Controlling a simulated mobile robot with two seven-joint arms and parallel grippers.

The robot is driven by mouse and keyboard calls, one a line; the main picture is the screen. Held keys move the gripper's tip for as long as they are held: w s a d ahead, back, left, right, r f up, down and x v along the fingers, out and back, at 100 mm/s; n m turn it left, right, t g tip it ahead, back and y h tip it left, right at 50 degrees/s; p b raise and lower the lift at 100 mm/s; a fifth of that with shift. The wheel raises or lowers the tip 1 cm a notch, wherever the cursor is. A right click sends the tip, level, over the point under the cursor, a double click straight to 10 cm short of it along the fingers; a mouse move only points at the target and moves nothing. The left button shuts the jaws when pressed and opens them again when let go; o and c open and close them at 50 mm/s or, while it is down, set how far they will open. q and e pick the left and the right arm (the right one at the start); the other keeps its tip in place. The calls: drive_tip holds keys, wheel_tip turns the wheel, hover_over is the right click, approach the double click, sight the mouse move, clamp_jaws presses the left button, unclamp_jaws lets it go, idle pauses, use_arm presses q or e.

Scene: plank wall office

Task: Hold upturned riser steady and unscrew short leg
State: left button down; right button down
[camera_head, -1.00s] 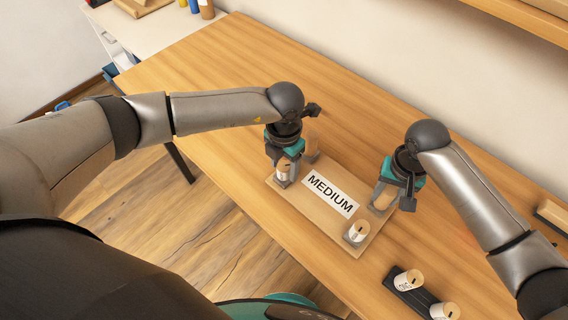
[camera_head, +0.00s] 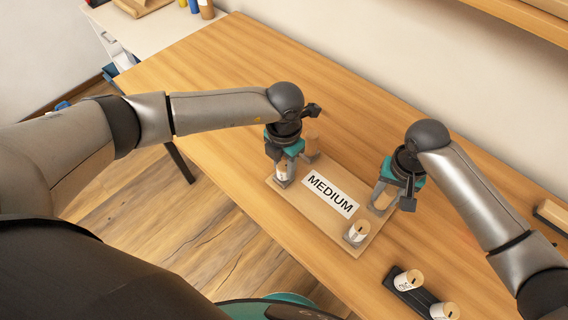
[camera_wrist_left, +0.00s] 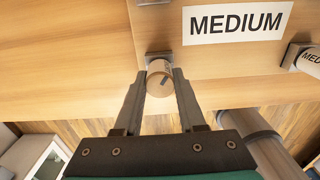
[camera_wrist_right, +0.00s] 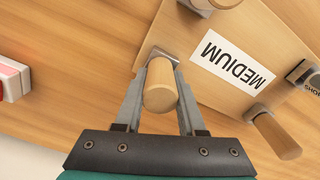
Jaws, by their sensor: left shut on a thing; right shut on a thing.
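The upturned riser (camera_head: 294,199) is a wooden board lying on the table with its legs up and a white MEDIUM label facing up. My left gripper (camera_head: 281,176) is shut on the front-left leg (camera_wrist_left: 160,76), whose band (camera_wrist_right: 306,76) partly reads SHORT in the right wrist view. My right gripper (camera_wrist_right: 160,88) is shut on the back-right leg (camera_wrist_right: 161,80), plain wood. A plain back-left leg (camera_head: 312,146) stands free, as does the front-right leg (camera_head: 357,232), whose band begins MED in the left wrist view. All held legs still meet the board's corner plates.
A black holder (camera_head: 394,284) with two labelled legs (camera_head: 408,280) (camera_head: 445,310) lies right of the riser near the front edge. A wooden block (camera_head: 552,214) lies at the far right. The table (camera_head: 215,75) is clear to the back left.

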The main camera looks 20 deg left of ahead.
use_arm(q)
drive_tip(key=n, duration=0.4)
drive_tip(key=shift+n, duration=0.4)
drive_tip(key=n, duration=0.5)
use_arm(e)
drive_tip(key=c, duration=1.1)
unclamp_jaws()
clamp_jaws()
use_arm(q)
drive_tip(key=shift+r, duration=0.3)
